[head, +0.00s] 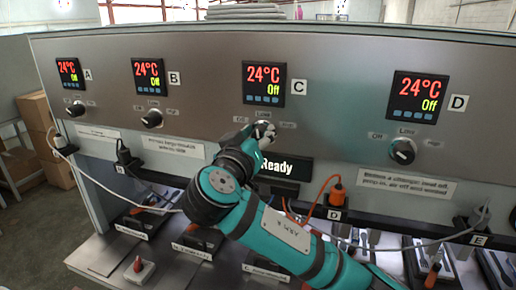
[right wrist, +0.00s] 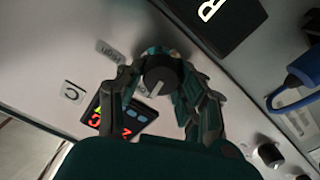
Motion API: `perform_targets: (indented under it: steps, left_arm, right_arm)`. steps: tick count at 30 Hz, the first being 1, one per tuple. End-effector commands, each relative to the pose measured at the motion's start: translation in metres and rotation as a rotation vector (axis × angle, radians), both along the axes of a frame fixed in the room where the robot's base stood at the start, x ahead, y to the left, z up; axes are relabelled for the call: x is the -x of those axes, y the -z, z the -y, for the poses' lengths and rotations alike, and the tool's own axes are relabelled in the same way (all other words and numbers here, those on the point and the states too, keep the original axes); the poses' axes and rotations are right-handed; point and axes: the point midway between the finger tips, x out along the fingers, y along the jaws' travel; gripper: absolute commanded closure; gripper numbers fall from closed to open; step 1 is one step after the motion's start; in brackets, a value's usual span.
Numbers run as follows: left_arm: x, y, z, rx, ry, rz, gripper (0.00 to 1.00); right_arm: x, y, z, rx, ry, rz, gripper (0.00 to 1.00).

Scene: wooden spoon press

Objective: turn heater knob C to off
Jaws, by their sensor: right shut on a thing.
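Heater knob C is a round black knob (right wrist: 161,76) with a pale pointer mark, seen in the right wrist view between my fingers. In the head view my gripper largely hides it. My right gripper (head: 262,133) is at the panel below display C and is shut on the knob; its two fingers (right wrist: 158,88) sit on either side of it. Display C (head: 263,85) reads 24°C in red and "Off" in yellow-green. The label C (head: 299,86) is to its right. My left gripper is not in view.
Knob A (head: 76,109), knob B (head: 152,118) and knob D (head: 402,151) sit under their own displays on the same panel. A "Ready" screen (head: 277,168) is just below my gripper. An orange plug (head: 336,195) and cables hang below the panel.

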Motion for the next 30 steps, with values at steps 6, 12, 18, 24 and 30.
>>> perform_targets:
  steps: [6,12,18,24,30]
  left_arm:
    - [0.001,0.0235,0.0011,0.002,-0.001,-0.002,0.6]
    - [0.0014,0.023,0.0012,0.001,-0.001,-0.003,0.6]
    - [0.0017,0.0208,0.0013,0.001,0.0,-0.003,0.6]
    - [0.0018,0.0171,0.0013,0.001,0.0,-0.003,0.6]
    - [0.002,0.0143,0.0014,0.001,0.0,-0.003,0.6]
  right_arm:
    - [-0.0004,0.0035,-0.0006,0.179,0.001,-0.06,0.96]
    - [-0.0008,0.0015,-0.0011,0.363,0.0,-0.119,0.96]
    - [-0.0009,0.0012,-0.0015,0.536,0.0,-0.177,0.96]
    - [-0.001,0.0013,-0.0016,0.681,0.0,-0.223,0.96]
    - [-0.001,0.0012,-0.0018,0.782,0.001,-0.254,0.96]
